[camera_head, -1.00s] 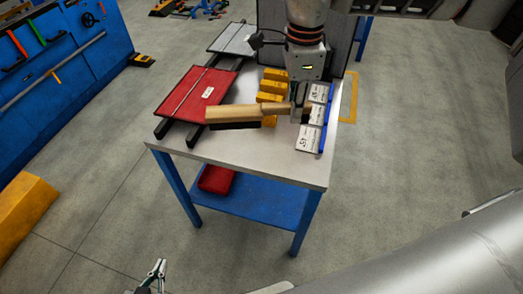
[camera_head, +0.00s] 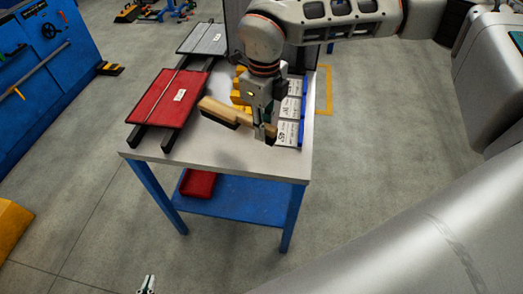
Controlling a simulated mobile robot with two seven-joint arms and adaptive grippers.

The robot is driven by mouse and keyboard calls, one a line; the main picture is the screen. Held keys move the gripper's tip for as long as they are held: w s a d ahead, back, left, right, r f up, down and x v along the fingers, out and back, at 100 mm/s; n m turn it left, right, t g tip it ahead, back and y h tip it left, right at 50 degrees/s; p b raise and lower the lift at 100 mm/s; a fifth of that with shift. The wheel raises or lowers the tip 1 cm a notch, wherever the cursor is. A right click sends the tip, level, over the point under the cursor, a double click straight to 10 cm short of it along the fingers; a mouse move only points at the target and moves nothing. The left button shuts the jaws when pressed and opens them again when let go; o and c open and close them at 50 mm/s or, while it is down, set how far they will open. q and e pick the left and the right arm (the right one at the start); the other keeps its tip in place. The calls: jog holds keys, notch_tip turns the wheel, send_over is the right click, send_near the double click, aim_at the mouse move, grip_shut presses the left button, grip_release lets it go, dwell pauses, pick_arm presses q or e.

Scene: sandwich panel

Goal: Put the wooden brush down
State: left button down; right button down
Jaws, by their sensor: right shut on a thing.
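The wooden brush (camera_head: 226,108) has a pale wooden body with dark bristles underneath. My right gripper (camera_head: 264,134) is shut on its handle end, at the right of the brush. The brush is over the light top of the worktable (camera_head: 215,152), its body pointing left and away; I cannot tell whether the bristles touch the top. The gripper hides part of the handle. My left gripper (camera_head: 147,286) shows only its fingertips at the bottom edge, away from the table; its opening is too small to judge.
A red panel (camera_head: 168,98) and a grey panel (camera_head: 203,38) lie on dark rails at the left. Yellow blocks (camera_head: 240,88) stand behind the brush, and white labelled boxes (camera_head: 287,132) stand at the right. The front tabletop is clear. A red bin (camera_head: 198,184) is on the lower shelf.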

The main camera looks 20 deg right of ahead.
notch_tip(320, 180, down, 10)
jog(key=shift+r+b, duration=0.15)
jog(key=shift+b, duration=0.3)
jog(key=c, duration=2)
grip_release()
jog(key=shift+o, duration=0.2)
notch_tip(320, 180, up, 12)
jog(key=shift+r+p, duration=0.1)
jog(key=shift+p, duration=0.5)
